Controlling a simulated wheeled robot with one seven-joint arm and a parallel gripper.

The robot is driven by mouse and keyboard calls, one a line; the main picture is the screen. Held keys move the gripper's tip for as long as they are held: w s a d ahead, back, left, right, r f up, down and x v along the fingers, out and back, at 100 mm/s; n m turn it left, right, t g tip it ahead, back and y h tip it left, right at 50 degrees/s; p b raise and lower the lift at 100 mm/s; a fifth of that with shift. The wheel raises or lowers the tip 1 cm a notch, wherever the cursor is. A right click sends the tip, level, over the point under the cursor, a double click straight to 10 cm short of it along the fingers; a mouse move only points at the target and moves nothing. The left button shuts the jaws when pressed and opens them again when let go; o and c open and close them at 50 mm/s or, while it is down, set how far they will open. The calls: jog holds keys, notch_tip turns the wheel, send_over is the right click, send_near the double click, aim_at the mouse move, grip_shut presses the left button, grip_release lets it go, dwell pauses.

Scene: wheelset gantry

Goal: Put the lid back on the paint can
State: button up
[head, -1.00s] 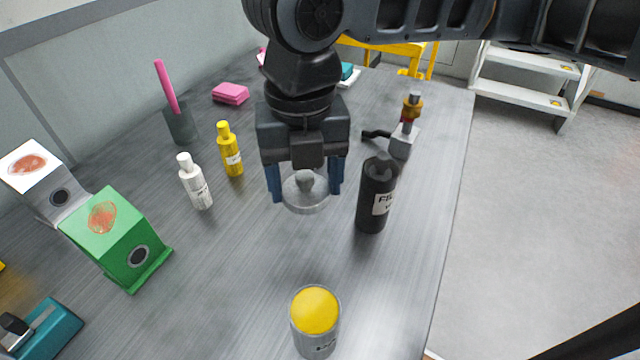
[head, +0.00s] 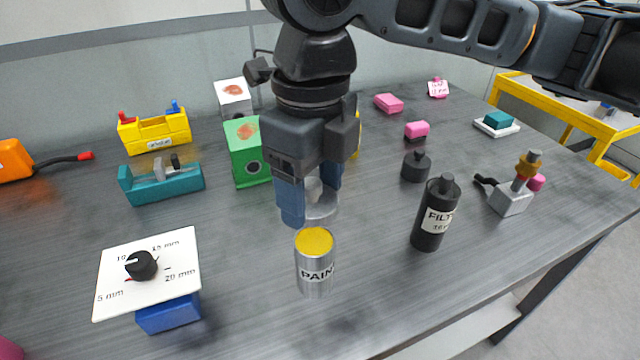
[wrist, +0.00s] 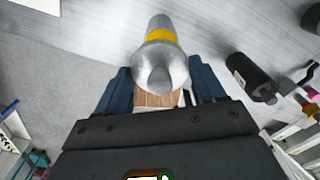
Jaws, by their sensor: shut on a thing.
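The paint can (head: 315,272) is a grey metal cylinder with a yellow top and a "PAIN…" label, upright on the bench. My gripper (head: 312,205) is shut on the knob of the round grey lid (head: 324,208) and holds it level, above and slightly behind the can in the head view. In the wrist view the lid (wrist: 160,62) hangs between my blue fingers (wrist: 163,85). The can (wrist: 160,22) shows beyond it, its yellow top partly hidden by the lid. The lid appears apart from the can; the exact gap is unclear.
A black filter bottle (head: 432,225) stands right of the can, with a small black weight-like piece (head: 415,168) behind it. A dial plate (head: 150,270) on a blue block is at front left. A green box (head: 243,165) is behind my gripper.

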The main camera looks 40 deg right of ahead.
aim_at(315, 241)
jog(key=shift+f+b, duration=2.25)
jog(key=shift+f, duration=0.75)
jog(key=shift+f, duration=0.15)
dwell(0.4)
jog(key=o, duration=1.1)
jog(key=shift+r+p, duration=3.05)
jog(key=shift+r, duration=0.5)
jog(key=shift+c, duration=0.2)
grip_shut()
